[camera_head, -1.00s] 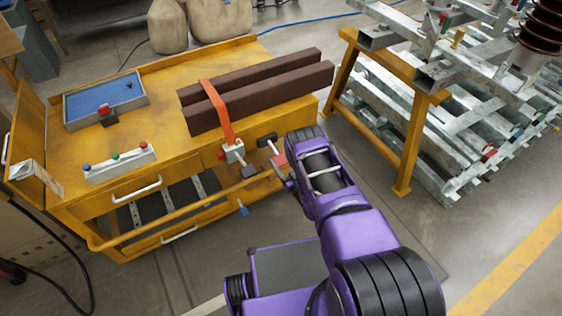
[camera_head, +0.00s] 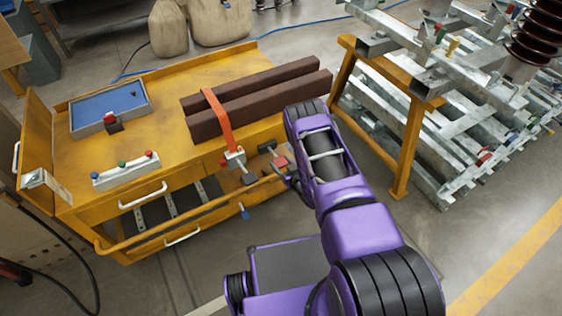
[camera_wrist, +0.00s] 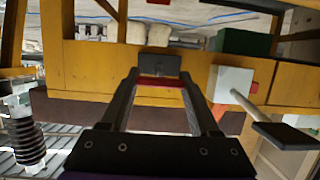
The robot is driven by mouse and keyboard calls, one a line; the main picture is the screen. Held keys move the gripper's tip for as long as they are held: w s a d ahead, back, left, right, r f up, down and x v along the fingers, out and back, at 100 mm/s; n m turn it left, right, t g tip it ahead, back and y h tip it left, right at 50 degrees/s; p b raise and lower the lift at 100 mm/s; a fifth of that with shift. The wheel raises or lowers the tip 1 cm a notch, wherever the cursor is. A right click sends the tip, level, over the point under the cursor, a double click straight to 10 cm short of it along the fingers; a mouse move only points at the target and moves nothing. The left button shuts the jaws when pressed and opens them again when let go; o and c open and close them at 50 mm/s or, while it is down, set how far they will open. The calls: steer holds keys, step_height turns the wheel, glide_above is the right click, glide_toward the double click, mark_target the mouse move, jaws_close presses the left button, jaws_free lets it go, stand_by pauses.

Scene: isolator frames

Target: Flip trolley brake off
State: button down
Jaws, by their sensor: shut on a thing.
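The yellow trolley (camera_head: 150,185) stands at the left and middle of the head view. A lever with a red-and-grey end (camera_head: 280,162) shows at its right front corner, partly behind my arm. My gripper (camera_wrist: 160,82) is in the wrist view, its dark fingers on both sides of a grey block (camera_wrist: 158,66) with a red strip below it. It is shut on this block. Right of the fingers are a white box (camera_wrist: 230,84) and a rod ending in a dark pad (camera_wrist: 285,136). In the head view my arm hides most of the fingers.
Two brown beams (camera_head: 255,105) lie on the trolley under an orange strap (camera_head: 217,118). A blue-lined tray (camera_head: 108,106) and a white button box (camera_head: 125,171) stand on its left part. A rack with an orange frame (camera_head: 402,150) stands close on the right. Floor in front is clear.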

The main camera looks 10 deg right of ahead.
steer(key=shift+w+r, duration=0.3)
steer(key=shift+r, duration=0.45)
steer(key=shift+a, duration=0.1)
steer(key=shift+c, duration=0.6)
jaws_free()
steer(key=shift+s, duration=0.1)
steer(key=shift+f, duration=0.1)
steer(key=shift+s, duration=0.1)
